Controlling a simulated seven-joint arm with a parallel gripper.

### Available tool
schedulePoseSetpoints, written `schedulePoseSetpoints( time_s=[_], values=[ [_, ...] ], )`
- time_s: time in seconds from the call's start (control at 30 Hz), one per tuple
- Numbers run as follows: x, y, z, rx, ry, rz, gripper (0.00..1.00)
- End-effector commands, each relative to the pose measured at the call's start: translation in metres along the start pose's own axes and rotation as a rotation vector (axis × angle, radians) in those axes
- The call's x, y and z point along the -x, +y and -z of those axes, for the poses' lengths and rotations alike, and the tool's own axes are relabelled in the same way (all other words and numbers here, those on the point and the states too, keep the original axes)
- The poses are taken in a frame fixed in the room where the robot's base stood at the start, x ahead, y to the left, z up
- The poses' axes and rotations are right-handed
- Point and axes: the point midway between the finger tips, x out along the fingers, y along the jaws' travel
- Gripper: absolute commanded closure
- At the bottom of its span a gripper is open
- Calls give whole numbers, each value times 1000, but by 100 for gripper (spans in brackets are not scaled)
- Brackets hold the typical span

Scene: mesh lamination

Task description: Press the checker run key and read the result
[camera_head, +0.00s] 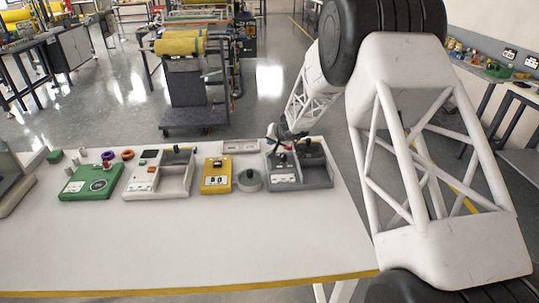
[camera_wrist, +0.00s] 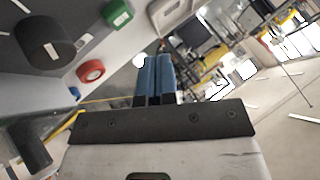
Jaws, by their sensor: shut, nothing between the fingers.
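My gripper (camera_head: 281,137) is at the back left of a grey device (camera_head: 318,182) at the right of the bench, in the head view. I cannot tell whether it touches the device. In the wrist view its blue fingers (camera_wrist: 158,75) are together, with nothing between them. The wrist view also shows a red round part (camera_wrist: 90,70), a green part (camera_wrist: 117,12) and a dark cylinder (camera_wrist: 45,40) left of the fingers. A white device (camera_head: 143,187) has a small dark screen (camera_head: 150,154) and orange-red keys. No label or result is readable, and I cannot tell which key is the run key.
A yellow box (camera_head: 216,176), a round grey pot (camera_head: 249,180) and a green device (camera_head: 91,183) stand in a row on the white bench (camera_head: 190,245). The bench front is clear. A dark cart (camera_head: 201,112) stands on the floor behind.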

Motion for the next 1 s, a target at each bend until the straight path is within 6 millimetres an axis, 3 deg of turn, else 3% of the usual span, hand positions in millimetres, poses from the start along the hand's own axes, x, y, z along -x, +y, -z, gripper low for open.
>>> schedulePoseSetpoints(
  time_s=[0.4,1.0],
  values=[
    [-18,13,-13,-1,0,0,100],
    [-19,14,-14,-1,0,0,100]
  ],
)
